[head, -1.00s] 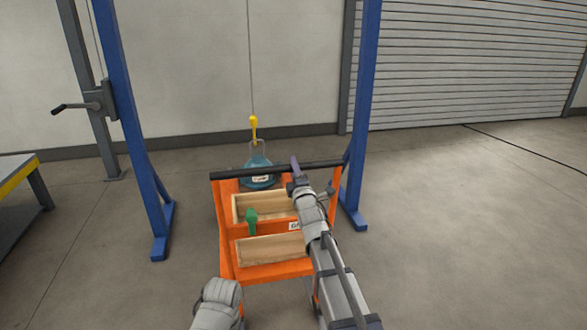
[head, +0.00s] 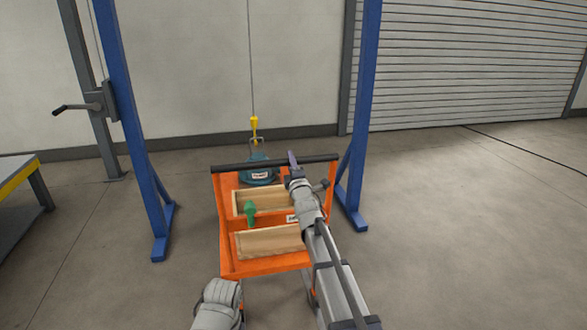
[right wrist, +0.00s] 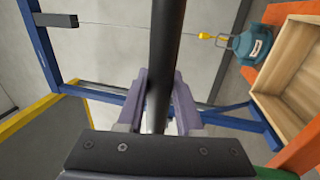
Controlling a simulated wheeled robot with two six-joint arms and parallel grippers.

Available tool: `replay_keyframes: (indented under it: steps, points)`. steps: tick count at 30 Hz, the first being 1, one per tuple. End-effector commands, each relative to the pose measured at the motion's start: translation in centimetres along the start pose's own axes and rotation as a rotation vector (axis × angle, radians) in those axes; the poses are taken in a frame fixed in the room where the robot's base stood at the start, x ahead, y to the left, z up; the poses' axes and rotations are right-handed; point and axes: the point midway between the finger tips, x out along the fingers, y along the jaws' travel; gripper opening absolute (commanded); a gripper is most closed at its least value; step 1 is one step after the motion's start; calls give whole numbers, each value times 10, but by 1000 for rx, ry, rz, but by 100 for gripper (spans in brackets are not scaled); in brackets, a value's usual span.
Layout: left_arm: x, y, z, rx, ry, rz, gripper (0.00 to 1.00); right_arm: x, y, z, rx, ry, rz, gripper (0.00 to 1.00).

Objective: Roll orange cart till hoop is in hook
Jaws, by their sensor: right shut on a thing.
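The orange cart (head: 270,268) stands between the blue gantry legs. On its far end sits a teal pump (head: 259,177) with a pale label and a hoop (head: 257,148) on top. The yellow hook (head: 254,127) hangs on a thin cable just above the hoop, very close to it; I cannot tell whether the two are linked. In the right wrist view the hook (right wrist: 207,36) is beside the teal pump (right wrist: 251,44). My right gripper (head: 292,166) is shut on the cart's black handle bar (head: 235,167), with fingers on both sides. Only part of my left arm shows; its gripper is out of view.
Blue gantry legs (head: 137,130) (head: 364,100) stand left and right of the cart; the right one is close. A yellow-edged table (head: 20,178) is at left.

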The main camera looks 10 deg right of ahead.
Motion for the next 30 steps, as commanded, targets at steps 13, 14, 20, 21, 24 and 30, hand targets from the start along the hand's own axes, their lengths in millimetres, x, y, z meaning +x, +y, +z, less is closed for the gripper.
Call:
replay_keyframes:
  steps: [13, 14, 20, 21, 24, 30]
  points:
    - [0, 0, 0, 0, 0, 0, 0, 78, -15, 0, 0, 0, 1, 0]
    - [0, 0, 0, 0, 0, 0, 0, 78, -15, 0, 0, 0, 1, 0]
    - [0, 0, 0, 0, 0, 0, 0, 78, -15, 0, 0, 0, 2, 41]
    - [0, 0, 0, 0, 0, 0, 0, 78, -15, 0, 0, 0, 2, 46]
    - [0, 0, 0, 0, 0, 0, 0, 78, -15, 0, 0, 0, 2, 57]
    - [0, 0, 0, 0, 0, 0, 0, 78, -15, 0, 0, 0, 2, 64]
